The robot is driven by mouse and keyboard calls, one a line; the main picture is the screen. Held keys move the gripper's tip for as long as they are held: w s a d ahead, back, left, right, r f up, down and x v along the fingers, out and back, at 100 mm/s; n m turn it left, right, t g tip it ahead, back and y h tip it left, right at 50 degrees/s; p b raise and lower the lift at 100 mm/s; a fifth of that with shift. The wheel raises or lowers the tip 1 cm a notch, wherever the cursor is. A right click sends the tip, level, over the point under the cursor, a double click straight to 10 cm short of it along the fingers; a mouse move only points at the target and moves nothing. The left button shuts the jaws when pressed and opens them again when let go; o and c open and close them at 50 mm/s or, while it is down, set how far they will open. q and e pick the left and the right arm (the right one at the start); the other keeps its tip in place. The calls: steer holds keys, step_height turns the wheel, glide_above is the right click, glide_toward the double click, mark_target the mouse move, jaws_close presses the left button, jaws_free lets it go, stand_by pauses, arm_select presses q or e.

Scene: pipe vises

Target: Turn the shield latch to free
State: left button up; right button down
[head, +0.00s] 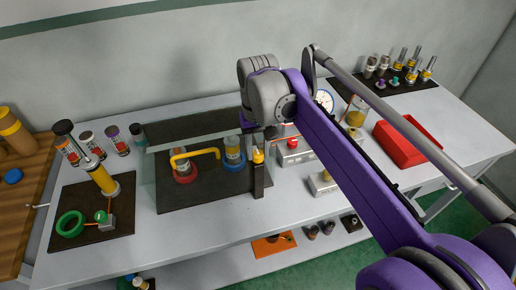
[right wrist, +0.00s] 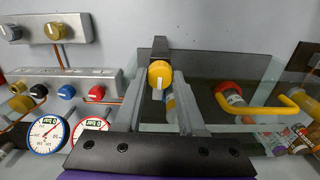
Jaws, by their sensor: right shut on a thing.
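The shield latch is a yellow knob (head: 258,156) with a white mark on its face, on top of a dark post (head: 259,182). It also shows in the right wrist view (right wrist: 160,74), with the white mark along the picture's vertical. My right gripper (head: 262,140) is at the knob from above. In the right wrist view its two fingers (right wrist: 161,84) stand on either side of the knob, shut on it. The clear shield (head: 205,139) is beside the post, over a dark mat, with a yellow bent handle (head: 195,157). My left gripper is out of view.
Under the shield are a red-based part (head: 184,171) and a blue-based cylinder (head: 234,155). A box with a red knob (head: 292,150), a gauge (head: 324,101) and a red bin (head: 406,141) are to the right. A vise (head: 103,180) stands left. The table front is mostly clear.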

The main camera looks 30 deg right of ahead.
steer(key=m, duration=0.3)
steer(key=shift+m+p, duration=0.3)
steer(key=shift+m, duration=0.1)
steer(key=m, duration=0.4)
steer(key=m+p, duration=0.1)
steer(key=m, duration=0.4)
steer(key=shift+m, duration=2.2)
steer(key=c, duration=0.5)
jaws_free()
